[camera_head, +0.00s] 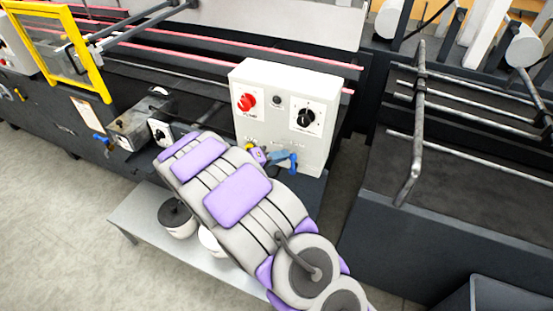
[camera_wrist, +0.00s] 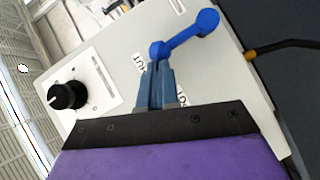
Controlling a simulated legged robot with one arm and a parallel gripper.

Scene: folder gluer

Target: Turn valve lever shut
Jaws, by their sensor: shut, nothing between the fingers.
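The blue valve lever (camera_wrist: 184,36) is on the face of the white control box (camera_head: 283,92). In the wrist view it runs slantwise from a rounded end near my fingertips to a larger rounded end at the upper right. My gripper (camera_wrist: 157,68) is shut with nothing between its fingers. Its blue-grey fingertips overlap the lever's nearer end; I cannot tell if they touch it. Small labels beside the fingers are partly hidden. In the head view the lever (camera_head: 293,164) shows just right of my gripper, low on the box.
The box also carries a red knob (camera_head: 246,102) and a black selector (camera_head: 306,117); the selector also shows in the wrist view (camera_wrist: 68,95). A grey platform (camera_head: 140,225) with round containers (camera_head: 177,219) lies below my arm. Metal rails (camera_head: 419,110) stand at the right.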

